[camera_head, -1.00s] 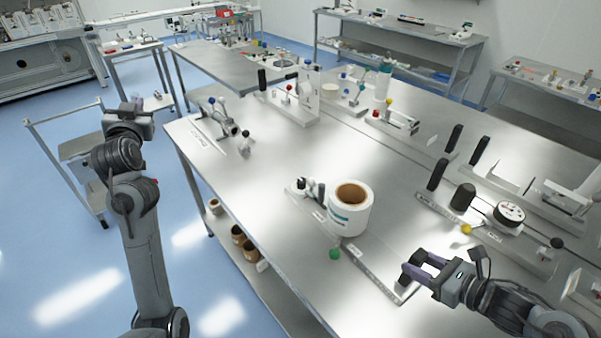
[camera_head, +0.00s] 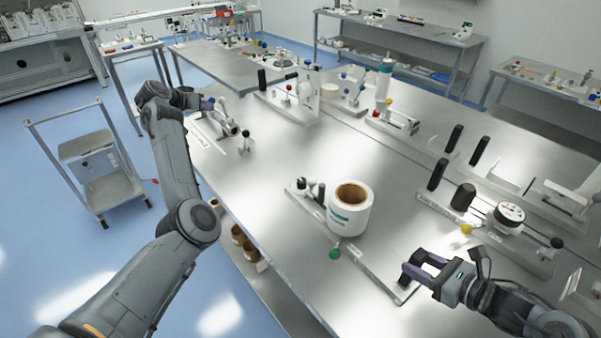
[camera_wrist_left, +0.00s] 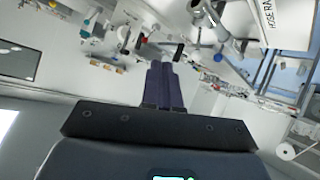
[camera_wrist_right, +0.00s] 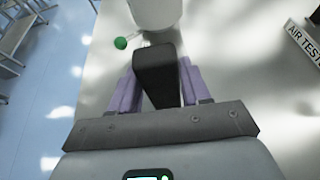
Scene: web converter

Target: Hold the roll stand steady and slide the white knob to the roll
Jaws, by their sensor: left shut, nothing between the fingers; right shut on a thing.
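The roll stand (camera_head: 375,272) has a long, low base on the table and carries a white roll (camera_head: 346,222) with a brown core. My right gripper (camera_head: 412,268) is shut on the stand's upright black handle (camera_wrist_right: 156,75), at the near right end of the base. The roll also shows beyond it in the right wrist view (camera_wrist_right: 155,12). A small fitting with pale and dark parts (camera_head: 302,184) sits left of the roll; I cannot tell whether it is the white knob. My left gripper (camera_wrist_left: 165,85) is shut and empty, near the table's far left edge.
A green knob (camera_head: 335,253) sits at the stand's near side. The hose rack (camera_head: 215,135) lies by my left gripper, with a blue knob (camera_wrist_left: 218,57). A gauge fixture (camera_head: 508,213) and yellow knob (camera_head: 467,229) stand right.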

